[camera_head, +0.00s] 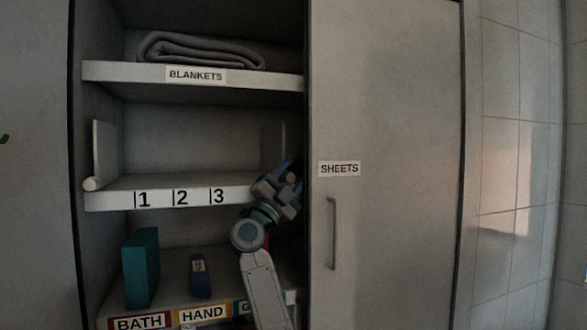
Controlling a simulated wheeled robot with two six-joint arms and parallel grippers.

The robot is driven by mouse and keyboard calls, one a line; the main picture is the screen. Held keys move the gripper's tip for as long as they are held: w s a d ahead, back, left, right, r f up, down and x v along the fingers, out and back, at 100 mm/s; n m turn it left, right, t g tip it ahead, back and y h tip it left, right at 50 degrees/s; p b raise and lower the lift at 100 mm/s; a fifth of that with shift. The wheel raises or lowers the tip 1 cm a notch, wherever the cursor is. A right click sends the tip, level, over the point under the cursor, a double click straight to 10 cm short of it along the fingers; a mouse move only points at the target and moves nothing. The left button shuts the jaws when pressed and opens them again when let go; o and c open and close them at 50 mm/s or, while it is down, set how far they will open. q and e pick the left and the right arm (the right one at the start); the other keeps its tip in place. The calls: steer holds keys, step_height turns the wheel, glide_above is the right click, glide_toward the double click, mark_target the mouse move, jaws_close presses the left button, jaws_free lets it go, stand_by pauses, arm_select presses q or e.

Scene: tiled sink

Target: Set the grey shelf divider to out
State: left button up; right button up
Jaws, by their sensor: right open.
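A thin grey upright panel (273,142) stands at the right end of the middle shelf (165,197), in dim light; it looks like the grey shelf divider. Its lower part is hidden behind my right gripper. A paler panel (104,153) with a rounded end at its foot stands at the left end of the same shelf, at the front edge. My right gripper (288,174) is open at the shelf's right front, close to the grey panel; I cannot tell whether they touch. My left gripper is not in view.
A folded grey blanket (200,50) lies on the top shelf (120,72). A sliding door (395,120) marked SHEETS closes the right side. A teal box (141,268) and a blue item (201,276) stand on the bottom shelf. The middle shelf is bare between its panels.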

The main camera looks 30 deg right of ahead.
steer(key=shift+d+r, duration=0.1)
steer(key=shift+d, duration=0.05)
jaws_close()
steer(key=w+a+p, duration=0.1)
steer(key=w+a, duration=0.1)
steer(key=a, duration=0.7)
steer(key=shift+w+a, duration=0.25)
steer(key=shift+a, duration=0.15)
jaws_free()
steer(key=shift+a, duration=0.3)
